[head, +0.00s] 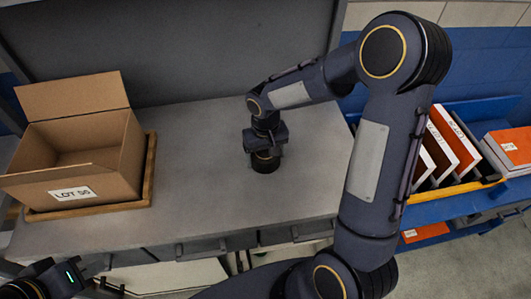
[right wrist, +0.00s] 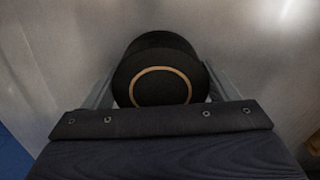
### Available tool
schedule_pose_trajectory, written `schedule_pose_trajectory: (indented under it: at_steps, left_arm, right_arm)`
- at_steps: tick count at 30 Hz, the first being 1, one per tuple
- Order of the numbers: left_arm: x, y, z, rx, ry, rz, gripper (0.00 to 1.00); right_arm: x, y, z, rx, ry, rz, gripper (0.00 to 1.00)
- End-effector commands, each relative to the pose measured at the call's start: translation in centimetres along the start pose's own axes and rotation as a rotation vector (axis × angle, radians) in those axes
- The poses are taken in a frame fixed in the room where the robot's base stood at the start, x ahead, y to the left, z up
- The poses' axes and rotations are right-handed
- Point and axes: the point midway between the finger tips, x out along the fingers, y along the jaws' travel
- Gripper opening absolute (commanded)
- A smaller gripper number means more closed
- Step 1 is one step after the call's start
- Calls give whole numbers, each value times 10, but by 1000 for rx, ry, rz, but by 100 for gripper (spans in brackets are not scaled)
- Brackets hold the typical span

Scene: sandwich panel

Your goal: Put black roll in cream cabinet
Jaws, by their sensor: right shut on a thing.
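The black roll (head: 266,162) is at the middle of the grey worktop, under my right gripper (head: 265,140). In the right wrist view the black roll (right wrist: 160,75) shows its round end with a tan ring. The fingers of my right gripper (right wrist: 160,92) are shut on its two sides. The roll appears to be on or just above the worktop; I cannot tell which. My left gripper (head: 42,283) is at the lower left corner, apart from the worktop, and its fingers are not clear. A pale surface (head: 170,277) shows below the worktop's front edge; I cannot tell if it is the cream cabinet.
An open cardboard box (head: 118,165) labelled LOT 55 stands on a wooden tray (head: 90,209) at the left of the grey worktop (head: 230,205). A blue shelf (head: 455,210) with several orange-and-white binders (head: 452,145) is at the right. The worktop is clear between box and roll.

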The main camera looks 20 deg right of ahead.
Motion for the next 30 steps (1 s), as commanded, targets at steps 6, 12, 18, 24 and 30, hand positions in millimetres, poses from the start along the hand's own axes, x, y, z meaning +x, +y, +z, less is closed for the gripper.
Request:
schedule_pose_trajectory:
  at_steps: [6,12,18,24,30]
  left_arm:
    - [3,-1,2,0,0,0,0]
    - [3,-1,1,0,0,0,0]
    - [-1,0,0,0,0,0,0]
    - [2,-1,1,0,0,0,0]
    - [4,-2,2,0,0,0,0]
  right_arm:
    - [3,0,0,0,0,0,84]
    - [3,0,0,0,0,0,100]
    - [-1,0,0,0,0,0,100]
    - [-28,0,-1,1,7,-1,100]
    - [-73,-1,-2,1,8,-2,100]
